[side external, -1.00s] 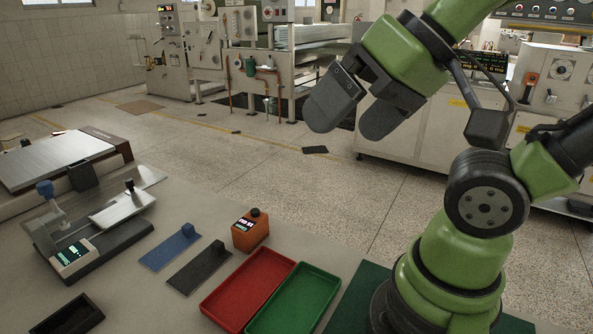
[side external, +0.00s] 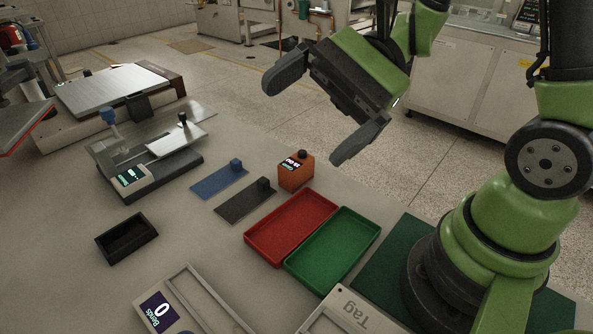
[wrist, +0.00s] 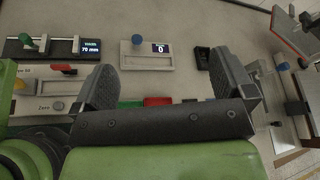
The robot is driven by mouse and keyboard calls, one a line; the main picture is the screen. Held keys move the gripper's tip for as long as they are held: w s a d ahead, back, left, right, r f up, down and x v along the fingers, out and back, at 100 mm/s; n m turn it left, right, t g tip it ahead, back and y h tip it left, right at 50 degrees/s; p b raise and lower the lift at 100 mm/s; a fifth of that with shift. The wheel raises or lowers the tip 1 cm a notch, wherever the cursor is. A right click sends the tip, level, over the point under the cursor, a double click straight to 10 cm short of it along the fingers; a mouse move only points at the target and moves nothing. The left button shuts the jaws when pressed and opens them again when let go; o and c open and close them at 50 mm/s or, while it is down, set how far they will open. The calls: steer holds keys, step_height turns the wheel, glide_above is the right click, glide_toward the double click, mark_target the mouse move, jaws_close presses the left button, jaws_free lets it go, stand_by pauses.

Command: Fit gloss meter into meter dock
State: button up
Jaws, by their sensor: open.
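The gloss meter looks to be the orange block (side external: 296,176) with a small lit display and a black knob. It stands upright on the table behind the red tray. The meter dock appears to be the small black open-topped box (side external: 127,239) at the left front, and it looks empty. It also shows in the wrist view (wrist: 203,58). My gripper (side external: 302,122) is open and empty, raised above and behind the orange block, fingers wide apart. Both fingers show in the wrist view (wrist: 165,70); the orange block cannot be made out there.
A red tray (side external: 249,238) and a green tray (side external: 294,269) lie side by side. A blue plate (side external: 215,183) and a dark plate (side external: 241,206), each with a knob, lie left of the orange block.

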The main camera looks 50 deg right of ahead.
steer(key=w+d+f+m+t, duration=0.3)
steer(key=w+f+m+t, duration=0.15)
steer(key=w+m, duration=0.2)
steer(key=m+t+h, duration=0.6)
steer(key=m+h, duration=0.5)
steer(key=m, duration=0.2)
glide_toward(289, 158)
steer(key=shift+w+a+r+n, duration=0.2)
steer(key=shift+w+a+n, duration=0.05)
steer(key=shift+a, duration=0.05)
steer(key=shift+w+d+f+h, duration=0.1)
steer(key=shift+w+f+h, duration=0.05)
steer(key=shift+f+h, duration=0.2)
steer(key=x, duration=0.7)
steer(key=shift+r, duration=0.1)
steer(key=shift+c, duration=0.2)
